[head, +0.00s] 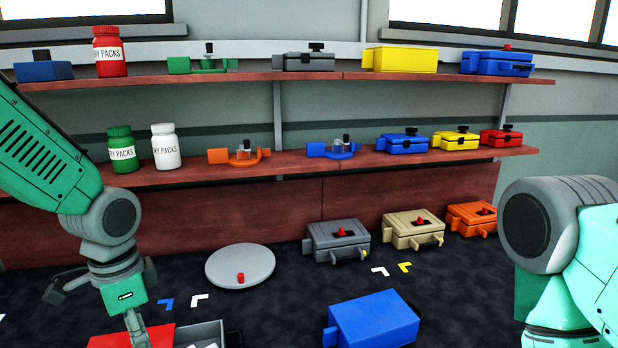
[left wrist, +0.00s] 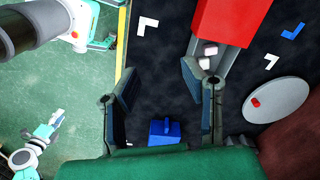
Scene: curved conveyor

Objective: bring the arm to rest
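My left arm comes in from the left in the head view, its gripper pointing down above the left of the dark mat. In the left wrist view the left gripper (left wrist: 157,70) has its two fingers wide apart with nothing between them. A blue object (left wrist: 165,131) lies on the mat some way beyond the gap. My right arm (head: 560,235) shows at the right edge of the head view; its gripper is outside the picture.
A red box (head: 130,341) and an open grey box (head: 205,333) stand at the front left. A round grey lid (head: 240,267), a blue box (head: 373,320) and several cases, including a grey case (head: 337,241), stand on the mat. Two shelves (head: 290,172) of jars and boxes line the wall.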

